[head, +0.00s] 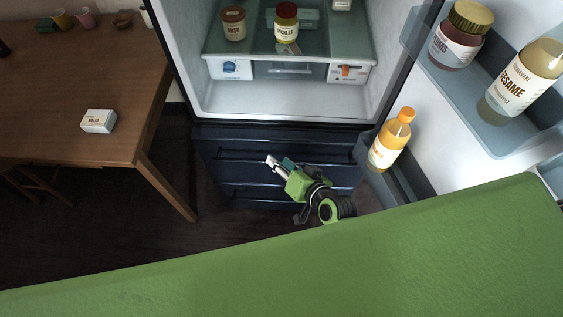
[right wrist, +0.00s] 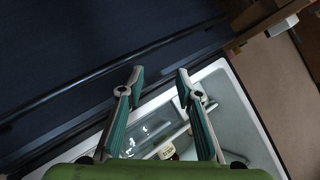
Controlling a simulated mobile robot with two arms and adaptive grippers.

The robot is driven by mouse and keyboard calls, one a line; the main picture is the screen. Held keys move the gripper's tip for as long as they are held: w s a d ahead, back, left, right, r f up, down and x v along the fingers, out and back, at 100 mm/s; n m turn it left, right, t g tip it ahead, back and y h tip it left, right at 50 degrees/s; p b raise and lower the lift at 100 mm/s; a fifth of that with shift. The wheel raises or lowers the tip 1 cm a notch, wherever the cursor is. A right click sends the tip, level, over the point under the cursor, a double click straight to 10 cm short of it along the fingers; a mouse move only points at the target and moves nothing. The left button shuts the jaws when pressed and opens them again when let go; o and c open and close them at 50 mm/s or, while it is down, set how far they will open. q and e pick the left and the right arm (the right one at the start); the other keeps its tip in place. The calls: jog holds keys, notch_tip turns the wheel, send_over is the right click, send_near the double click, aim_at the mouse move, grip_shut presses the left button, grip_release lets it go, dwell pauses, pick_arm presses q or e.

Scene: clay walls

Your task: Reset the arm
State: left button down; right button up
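My right gripper (head: 278,163) is in front of the fridge's dark lower drawers in the head view, at the end of the green and black arm. In the right wrist view its two teal-lined fingers (right wrist: 160,76) are spread apart with nothing between them. The open fridge interior and a dark drawer front show past the fingers. My left gripper is not in view.
The fridge (head: 290,98) stands open, with jars on its shelf. Its door (head: 515,140) at right holds bottles, including an orange one (head: 391,140). A wooden table (head: 60,85) with a small white box (head: 98,121) stands at left. Dark floor lies between.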

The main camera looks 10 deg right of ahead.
dwell(0.3)
jog(key=s+d+f+n+g+h, duration=0.1)
jog(key=s+d+f+g, duration=0.15)
jog(key=s+f, duration=0.7)
jog(key=s+d+f+n+g+h, duration=0.1)
jog(key=s+d+f+n+g, duration=0.3)
jog(key=f, duration=1)
jog(key=s+d+f+g+h, duration=0.1)
jog(key=s+f, duration=0.5)
jog(key=s, duration=0.7)
jog(key=s+d+f+n+g+h, duration=0.1)
jog(key=s+d+f+g, duration=0.2)
jog(key=s, duration=0.9)
notch_tip(320, 180, down, 3)
jog(key=d, duration=0.3)
jog(key=shift+s+f, duration=0.2)
jog(key=shift+s, duration=0.15)
